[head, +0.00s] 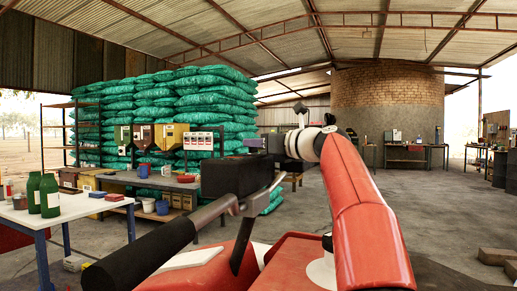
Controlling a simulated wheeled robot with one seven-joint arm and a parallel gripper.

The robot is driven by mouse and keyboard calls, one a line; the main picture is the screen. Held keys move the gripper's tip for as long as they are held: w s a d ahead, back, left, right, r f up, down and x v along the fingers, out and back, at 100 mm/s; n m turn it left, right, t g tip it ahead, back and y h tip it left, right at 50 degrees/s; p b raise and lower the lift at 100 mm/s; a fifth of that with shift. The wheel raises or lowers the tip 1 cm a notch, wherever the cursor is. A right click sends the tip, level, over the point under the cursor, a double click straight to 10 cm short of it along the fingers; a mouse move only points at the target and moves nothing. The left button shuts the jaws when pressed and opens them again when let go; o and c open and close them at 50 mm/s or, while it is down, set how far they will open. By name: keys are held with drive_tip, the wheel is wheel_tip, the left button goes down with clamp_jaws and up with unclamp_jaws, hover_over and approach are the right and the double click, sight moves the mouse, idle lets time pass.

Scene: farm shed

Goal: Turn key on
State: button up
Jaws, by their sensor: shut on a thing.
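A red machine (205,272) with a black handlebar grip (138,262) and a dark console (232,174) stands directly in front of me. My orange-red arm (368,215) rises from the lower right and bends left over the machine. My gripper (268,144) is the dark part at the arm's end, by the upper right of the console. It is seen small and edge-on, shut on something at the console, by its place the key. The key itself is hidden, so how far it is turned cannot be told.
A white table (75,208) with green bottles (49,195) stands at the left, and a grey workbench (150,181) behind it. Stacked green sacks (215,88) fill the back left. A round brick structure (388,105) stands at the back right. The concrete floor (440,215) at right is mostly clear.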

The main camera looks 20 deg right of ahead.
drive_tip(key=m+h, duration=0.1)
drive_tip(key=t+h, duration=0.1)
drive_tip(key=m+h+p, duration=0.1)
drive_tip(key=shift+s+a+r+m+h, duration=0.1)
drive_tip(key=shift+a+m+h, duration=0.2)
drive_tip(key=shift+h, duration=0.1)
drive_tip(key=shift+m+t+h+p, duration=0.3)
drive_tip(key=shift+m+h, duration=0.2)
drive_tip(key=shift+h, duration=0.2)
drive_tip(key=o, duration=1)
drive_tip(key=s, duration=0.2)
drive_tip(key=s+b, duration=0.1)
drive_tip(key=s, duration=0.2)
drive_tip(key=s+d, duration=0.1)
drive_tip(key=s, duration=0.1)
drive_tip(key=shift+s+b, duration=0.35)
